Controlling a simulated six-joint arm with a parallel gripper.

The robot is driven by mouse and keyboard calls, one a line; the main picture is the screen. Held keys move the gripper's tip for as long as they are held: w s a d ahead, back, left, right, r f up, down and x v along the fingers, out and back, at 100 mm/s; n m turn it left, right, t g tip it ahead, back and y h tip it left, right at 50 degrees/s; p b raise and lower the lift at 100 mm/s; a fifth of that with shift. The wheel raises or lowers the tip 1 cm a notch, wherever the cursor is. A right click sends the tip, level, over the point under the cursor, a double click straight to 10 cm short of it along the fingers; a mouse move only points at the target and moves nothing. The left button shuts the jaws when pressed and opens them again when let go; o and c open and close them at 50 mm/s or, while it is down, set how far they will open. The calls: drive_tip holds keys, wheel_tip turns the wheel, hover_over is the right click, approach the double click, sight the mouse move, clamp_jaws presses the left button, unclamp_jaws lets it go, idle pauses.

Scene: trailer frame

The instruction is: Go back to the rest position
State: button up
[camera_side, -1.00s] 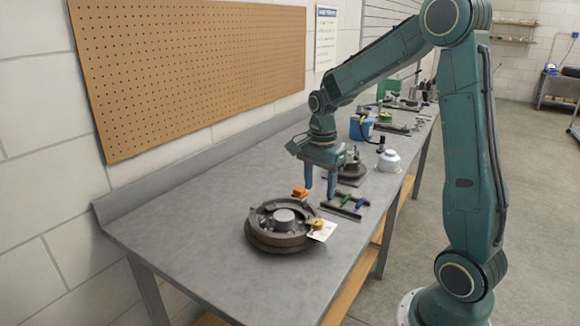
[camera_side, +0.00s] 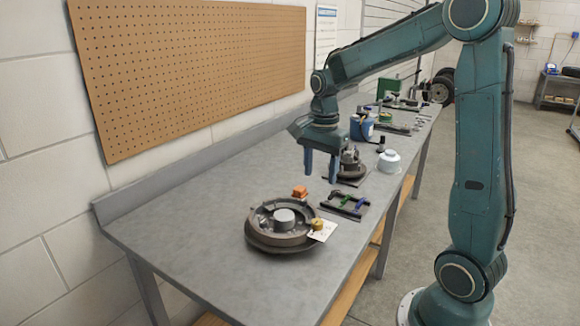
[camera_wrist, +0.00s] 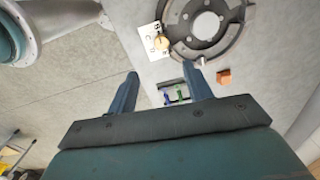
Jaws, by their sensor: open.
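My gripper (camera_side: 321,163) is open and empty, held above the workbench with its two fingers pointing down. It is apart from everything on the bench. In the wrist view my gripper (camera_wrist: 160,88) shows its two fingers spread, with bare space between them. A brake drum assembly (camera_side: 262,236) lies on the bench in front of my gripper. It also shows at the top of the wrist view (camera_wrist: 182,42). An orange block (camera_side: 299,192) sits behind the drum. A tool tray (camera_side: 345,206) with green and blue tools lies to the drum's right.
A white tag (camera_side: 323,230) and a small brass-coloured part (camera_side: 318,223) sit at the drum's right edge. A white-lidded jar (camera_side: 389,161), a blue bucket (camera_side: 362,128) and other parts stand farther along the bench. The bench's left part (camera_side: 175,216) is clear. A pegboard (camera_side: 190,75) hangs behind.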

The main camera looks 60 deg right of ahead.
drive_tip(key=s+a+r+n+t, duration=0.2)
drive_tip(key=s+a+r+n, duration=0.1)
drive_tip(key=s+a+n, duration=0.4)
drive_tip(key=s+a+r+n+t, duration=0.3)
drive_tip(key=s+a+n, duration=0.4)
drive_tip(key=n, duration=0.5)
drive_tip(key=shift+s+r, duration=0.15)
drive_tip(key=shift+s, duration=0.8)
drive_tip(key=shift+a, duration=0.1)
